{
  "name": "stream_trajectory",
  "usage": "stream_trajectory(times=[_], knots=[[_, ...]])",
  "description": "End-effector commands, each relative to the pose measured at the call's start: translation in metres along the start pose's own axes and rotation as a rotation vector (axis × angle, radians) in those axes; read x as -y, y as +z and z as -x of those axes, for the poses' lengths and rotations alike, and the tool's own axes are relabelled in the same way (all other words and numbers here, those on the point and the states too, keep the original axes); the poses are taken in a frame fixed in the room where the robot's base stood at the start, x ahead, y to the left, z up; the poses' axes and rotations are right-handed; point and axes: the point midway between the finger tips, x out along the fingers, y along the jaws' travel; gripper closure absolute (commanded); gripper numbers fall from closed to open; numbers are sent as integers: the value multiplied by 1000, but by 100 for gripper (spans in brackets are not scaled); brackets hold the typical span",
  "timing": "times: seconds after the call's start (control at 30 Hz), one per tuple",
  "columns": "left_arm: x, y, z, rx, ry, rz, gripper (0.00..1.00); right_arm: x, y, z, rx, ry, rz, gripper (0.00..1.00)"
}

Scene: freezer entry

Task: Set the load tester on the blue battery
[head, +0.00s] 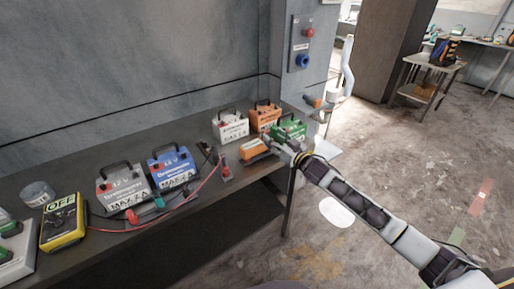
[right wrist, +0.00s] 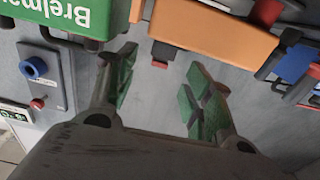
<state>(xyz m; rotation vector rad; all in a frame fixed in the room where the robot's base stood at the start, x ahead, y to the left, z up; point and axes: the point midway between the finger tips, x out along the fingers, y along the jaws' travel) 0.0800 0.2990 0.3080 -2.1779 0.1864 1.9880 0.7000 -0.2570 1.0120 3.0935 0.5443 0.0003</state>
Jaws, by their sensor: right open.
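The blue battery (head: 172,166) stands on the workbench beside a pale grey battery with red parts. An orange boxy device (head: 254,149), which looks like the load tester, lies at the bench's front edge to its right. My right gripper (head: 285,146) is at the device's right end, in front of the green battery. In the right wrist view its fingers (right wrist: 165,92) are spread, with nothing between them. Above them an orange body (right wrist: 215,32) crosses the picture; I cannot tell whether it is touched. My left gripper is not in view.
The green battery (head: 290,128), orange battery (head: 265,115) and white battery (head: 230,125) stand close behind. A pale grey battery (head: 122,187), a yellow meter (head: 62,222) and a cable with red clamps lie to the left. The bench (head: 110,247) ends near my right arm.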

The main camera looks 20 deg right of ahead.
Motion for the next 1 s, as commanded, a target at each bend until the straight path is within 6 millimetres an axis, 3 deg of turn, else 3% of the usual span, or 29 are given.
stream_trajectory(times=[0.47,1.0], knots=[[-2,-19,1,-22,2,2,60,0,0,-7,0,0,-1,48],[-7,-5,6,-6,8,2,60,-1,-1,-43,-1,1,-2,48]])
